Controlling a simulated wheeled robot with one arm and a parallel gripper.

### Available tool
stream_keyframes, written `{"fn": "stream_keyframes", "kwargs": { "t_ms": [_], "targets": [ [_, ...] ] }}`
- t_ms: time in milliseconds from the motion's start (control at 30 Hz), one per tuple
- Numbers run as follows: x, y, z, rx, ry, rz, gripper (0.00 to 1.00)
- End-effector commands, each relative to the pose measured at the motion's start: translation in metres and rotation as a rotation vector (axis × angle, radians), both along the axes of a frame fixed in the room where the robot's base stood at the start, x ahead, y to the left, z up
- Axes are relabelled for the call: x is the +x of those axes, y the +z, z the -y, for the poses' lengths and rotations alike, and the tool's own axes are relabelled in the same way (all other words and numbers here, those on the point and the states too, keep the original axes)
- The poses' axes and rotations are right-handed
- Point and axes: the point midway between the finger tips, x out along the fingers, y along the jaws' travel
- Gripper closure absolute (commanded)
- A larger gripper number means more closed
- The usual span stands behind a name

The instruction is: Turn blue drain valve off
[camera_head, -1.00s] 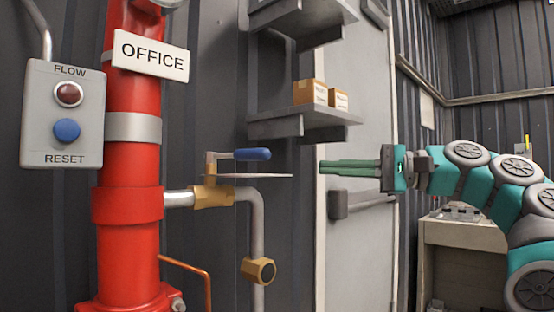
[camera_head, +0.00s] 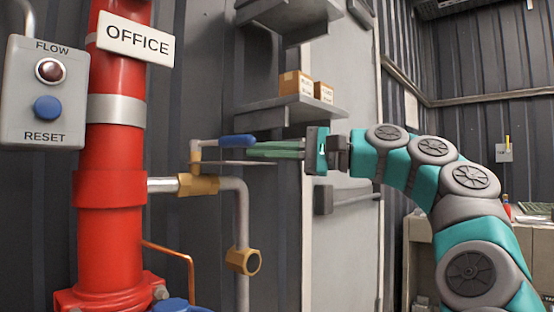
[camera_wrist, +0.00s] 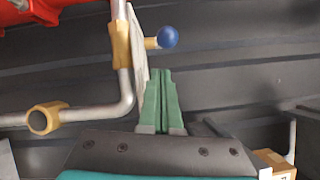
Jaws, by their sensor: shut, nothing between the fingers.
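The drain valve's blue handle (camera_head: 237,141) points right from its brass body (camera_head: 198,184) on the branch pipe of the red riser. In the wrist view the blue handle end (camera_wrist: 168,37) shows above and just right of the fingertips. My gripper (camera_head: 252,151) is shut and empty, its green fingers pointing left at the handle's right end. In the head view the fingertips overlap the handle's end, slightly below it. I cannot tell whether they touch. A thin flat plate (camera_head: 240,163) lies just below the handle.
The red riser (camera_head: 116,170) with an OFFICE sign (camera_head: 136,38) stands at left, beside a grey flow/reset box (camera_head: 45,90). A shelf (camera_head: 290,112) with small boxes is above my gripper. A grey pipe (camera_head: 242,215) drops below the valve.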

Motion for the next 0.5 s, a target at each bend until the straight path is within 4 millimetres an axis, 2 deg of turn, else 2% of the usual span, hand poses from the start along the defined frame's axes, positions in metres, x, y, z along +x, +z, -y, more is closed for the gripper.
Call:
{"fn": "stream_keyframes", "kwargs": {
  "t_ms": [200,500],
  "targets": [
    [-0.015,0.004,-0.006,0.004,-0.002,0.002,1.00],
    [-0.016,0.005,-0.008,0.002,-0.003,0.001,1.00]
  ]
}}
